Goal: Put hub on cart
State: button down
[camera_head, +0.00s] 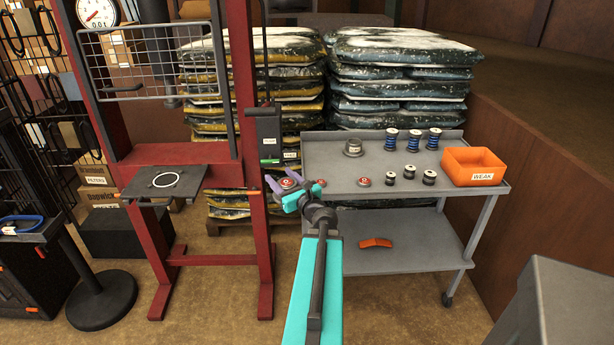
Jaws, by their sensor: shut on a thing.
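My gripper (292,187) is at the end of the teal arm, just off the left end of the cart, about level with its top. It is shut on a small round piece with a red and white top (288,183), which I take to be the hub; the fingers partly hide it. The grey metal cart (335,177) stands to the right, with two similar red-topped round pieces on its top, one near the gripper (320,183) and one further right (364,181).
The cart top also holds a metal ring-shaped part (353,147), blue springs (413,140), dark spools (409,172) and an orange bin (474,166). An orange piece (376,243) lies on its lower shelf. A red press frame (252,150) stands close left of the gripper.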

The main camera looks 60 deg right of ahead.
jog(key=w+a+n+t+y, duration=0.1)
jog(key=w+a+n+y, duration=0.25)
jog(key=w+a, duration=0.5)
jog(key=w+a+f+n+y, duration=0.15)
jog(key=w+a+y, duration=0.35)
jog(key=a, duration=0.6)
jog(key=w+a+n+t+y, duration=0.1)
jog(key=w+a+n+y, duration=0.25)
jog(key=w+a, duration=0.45)
jog(key=a+f+n+g+y, duration=0.1)
jog(key=a+n+g+y, duration=0.2)
jog(key=a, duration=1.3)
jog(key=a+n+g+y, duration=0.4)
jog(key=a+y, duration=0.4)
jog(key=a, duration=0.9)
jog(key=shift+s+a+f+n+g, duration=0.15)
jog(key=shift+a+f+n+g, duration=0.15)
jog(key=shift+f+n, duration=0.05)
jog(key=shift+d, duration=0.2)
